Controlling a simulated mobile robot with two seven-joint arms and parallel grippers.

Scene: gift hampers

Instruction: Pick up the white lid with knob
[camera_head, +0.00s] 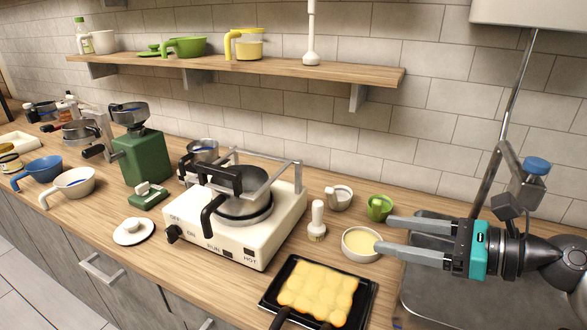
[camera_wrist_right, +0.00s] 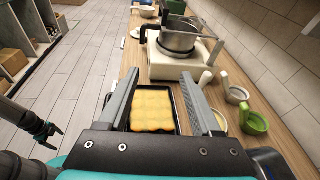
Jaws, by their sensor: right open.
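The white lid with knob (camera_head: 132,232) lies flat on the wooden counter, left of the white stove, knob up. My right gripper (camera_head: 381,235) is open and empty at the right of the head view, its fingers pointing left beside a bowl of pale yellow content (camera_head: 361,244). It is far from the lid, with the stove between. In the right wrist view my open fingers (camera_wrist_right: 160,76) frame a dark tray of yellow buns (camera_wrist_right: 152,110). What seems to be my left gripper (camera_wrist_right: 45,132) shows at the left edge there; its jaws are unclear.
The white stove (camera_head: 237,237) carries a pot (camera_head: 243,205) with a black handle. A green grinder (camera_head: 140,157), a green block (camera_head: 148,196) and a white bowl (camera_head: 72,186) stand near the lid. A white shaker (camera_head: 317,222) stands right of the stove. The counter just around the lid is clear.

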